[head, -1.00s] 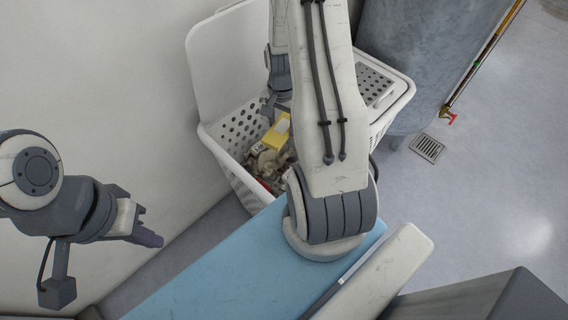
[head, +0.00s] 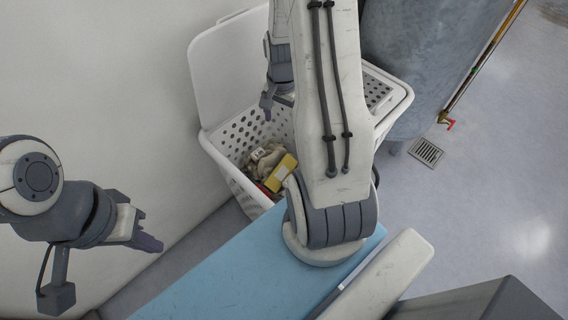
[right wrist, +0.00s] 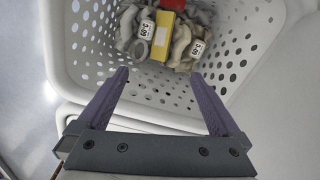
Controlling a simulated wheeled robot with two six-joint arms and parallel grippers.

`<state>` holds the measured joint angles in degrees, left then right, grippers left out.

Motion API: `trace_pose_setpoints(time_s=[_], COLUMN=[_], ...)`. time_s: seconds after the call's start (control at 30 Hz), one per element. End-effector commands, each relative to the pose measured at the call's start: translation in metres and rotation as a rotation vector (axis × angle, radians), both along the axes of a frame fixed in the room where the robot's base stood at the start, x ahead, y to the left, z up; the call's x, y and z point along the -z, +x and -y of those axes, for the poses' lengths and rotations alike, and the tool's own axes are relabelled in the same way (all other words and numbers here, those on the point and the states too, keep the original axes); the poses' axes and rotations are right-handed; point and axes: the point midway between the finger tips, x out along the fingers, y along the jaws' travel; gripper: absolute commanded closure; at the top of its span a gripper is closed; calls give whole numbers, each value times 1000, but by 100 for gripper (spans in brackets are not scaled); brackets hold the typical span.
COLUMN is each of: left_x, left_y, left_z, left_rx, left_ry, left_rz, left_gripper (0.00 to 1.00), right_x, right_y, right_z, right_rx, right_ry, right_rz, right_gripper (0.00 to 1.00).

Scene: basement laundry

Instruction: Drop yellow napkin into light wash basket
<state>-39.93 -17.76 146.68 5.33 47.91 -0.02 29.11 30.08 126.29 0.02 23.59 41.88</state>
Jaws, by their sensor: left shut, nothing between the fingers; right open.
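The yellow napkin (head: 281,172) is a folded yellow block inside the white perforated laundry basket (head: 238,131). It lies on grey-beige cloths, apart from my fingers. In the right wrist view the napkin (right wrist: 162,38) lies among the cloths in the basket (right wrist: 70,40). My right gripper (head: 270,104) is over the basket, partly hidden by my arm. In the right wrist view my right gripper (right wrist: 158,76) is open and empty, its fingers pointing toward the basket. My left gripper (head: 152,241) is shut and empty, at the left away from the basket.
Grey-beige cloths (head: 266,157) with white tags and a red item (right wrist: 173,5) share the basket. A white lid (head: 225,60) stands raised against the wall. A blue surface (head: 215,265) is in front. A grey-blue tank (head: 420,60) and floor drain (head: 426,152) are at right.

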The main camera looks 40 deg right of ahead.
Motion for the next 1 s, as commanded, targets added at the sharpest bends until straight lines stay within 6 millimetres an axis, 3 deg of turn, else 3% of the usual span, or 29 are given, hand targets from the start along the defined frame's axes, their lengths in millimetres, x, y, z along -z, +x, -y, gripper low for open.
trace_pose_setpoints(time_s=[0.1,0.3,0.87,1.0], left_x=[-9,-13,-13,-13], left_y=[0,0,0,0], left_z=[0,0,0,0], left_rx=[0,0,0,0], left_ry=[0,0,0,0], left_rz=[0,0,0,0], left_gripper=[100,100,100,100], right_x=[-27,-48,-51,-63], right_y=[1,0,0,7], right_z=[0,0,-1,-28], right_rx=[0,0,-4,-118], right_ry=[-2,0,0,-1], right_rz=[4,0,0,8], right_gripper=[0,0,0,0])
